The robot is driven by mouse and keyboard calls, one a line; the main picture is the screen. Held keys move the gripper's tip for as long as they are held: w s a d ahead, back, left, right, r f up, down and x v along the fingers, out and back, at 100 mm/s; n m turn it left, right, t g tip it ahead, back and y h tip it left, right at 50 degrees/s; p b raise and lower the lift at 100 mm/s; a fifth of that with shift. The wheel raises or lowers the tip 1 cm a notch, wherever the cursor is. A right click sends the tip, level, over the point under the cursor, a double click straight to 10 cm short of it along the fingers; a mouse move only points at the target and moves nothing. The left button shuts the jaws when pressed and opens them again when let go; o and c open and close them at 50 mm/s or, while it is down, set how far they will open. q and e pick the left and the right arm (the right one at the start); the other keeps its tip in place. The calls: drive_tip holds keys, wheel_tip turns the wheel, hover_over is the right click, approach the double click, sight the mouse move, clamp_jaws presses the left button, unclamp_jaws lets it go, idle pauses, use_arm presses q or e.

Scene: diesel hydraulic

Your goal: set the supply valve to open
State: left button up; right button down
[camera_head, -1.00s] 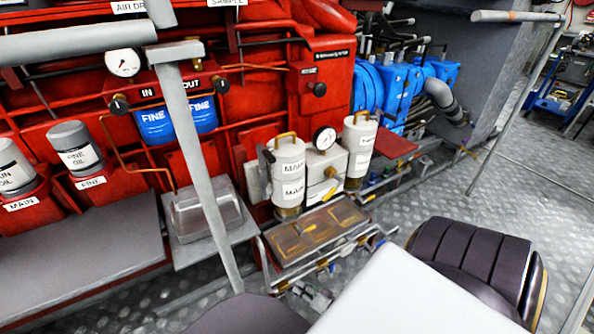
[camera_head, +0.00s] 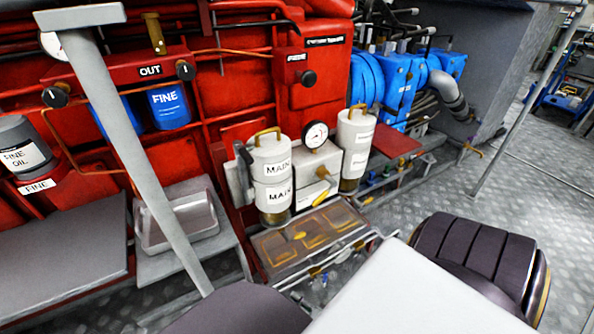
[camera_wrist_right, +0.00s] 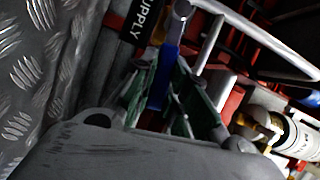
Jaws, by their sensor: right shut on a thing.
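In the right wrist view, a blue lever (camera_wrist_right: 163,76) with a rounded grey metal end stands beside a black label reading SUPPLY (camera_wrist_right: 146,20). My right gripper (camera_wrist_right: 165,82) has its green-edged fingers on both sides of this blue lever and is shut on it. The valve body under the lever is hidden by the fingers and the gripper housing. The lever's exact setting cannot be told. In the head view, neither the lever nor the right gripper's fingers can be made out clearly. My left gripper is not in view.
A grey rail post (camera_head: 122,150) crosses the left of the head view. In the wrist view, a pale pipe (camera_wrist_right: 255,35) runs close to the lever.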

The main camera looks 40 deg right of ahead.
drive_tip(key=shift+f+m, duration=0.5)
drive_tip(key=shift+t, duration=0.3)
drive_tip(key=c, duration=1.4)
unclamp_jaws()
drive_tip(key=shift+r, duration=0.3)
